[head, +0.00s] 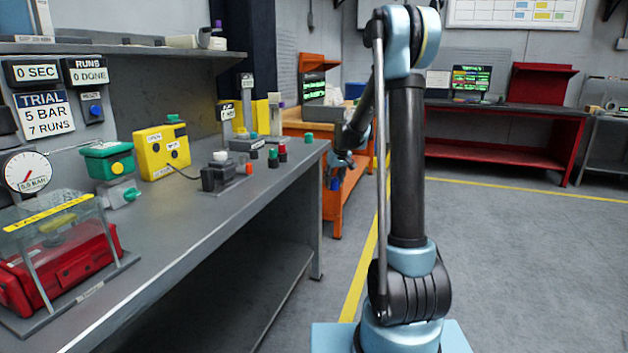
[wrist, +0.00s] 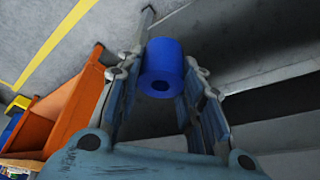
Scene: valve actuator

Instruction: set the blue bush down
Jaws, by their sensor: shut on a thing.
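The blue bush (wrist: 162,62) is a short cylinder with a hole in its end face. It sits between the fingertips of my gripper (wrist: 158,80) in the wrist view, and the fingers are shut on it. In the head view my gripper (head: 342,170) is past the far right end of the grey workbench (head: 215,215), out over the floor side. The blue bush (head: 335,184) shows there as a small blue spot below the fingers. It is held in the air, apart from the bench.
On the bench stand a red device under a clear guard (head: 60,265), a yellow box (head: 162,150), a green-topped valve unit (head: 108,160) and several small coloured bushes (head: 272,158) near the far end. An orange cabinet (head: 340,195) stands beyond. The front bench strip is clear.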

